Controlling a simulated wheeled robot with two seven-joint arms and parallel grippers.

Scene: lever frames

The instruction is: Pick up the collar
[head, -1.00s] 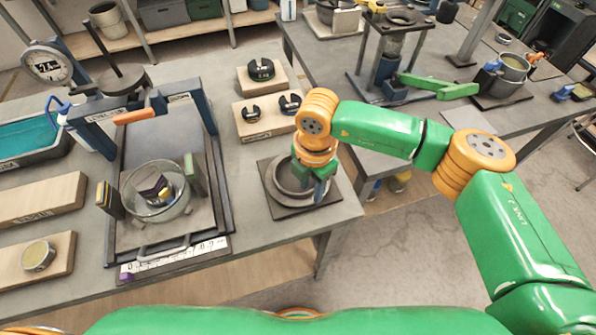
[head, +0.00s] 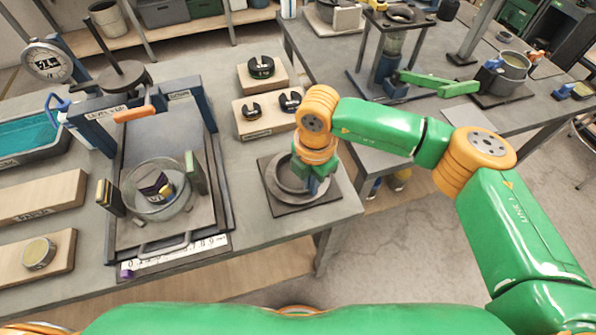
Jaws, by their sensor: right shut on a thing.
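The collar (head: 283,193) is a grey metal ring on a dark square plate (head: 293,209) near the right edge of the near table. My right gripper (head: 309,189) points down at the ring's right side and is shut on its wall. The fingertips are partly hidden by the gripper body and the ring. I cannot tell whether the ring is clear of the plate. My left gripper is not in view.
A frame with a glass dish (head: 155,190) stands to the left, with a dial gauge (head: 47,62) behind it. Slotted weights (head: 261,67) sit on wooden blocks behind the collar. A second table (head: 440,110) with a green-handled press is at the back right.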

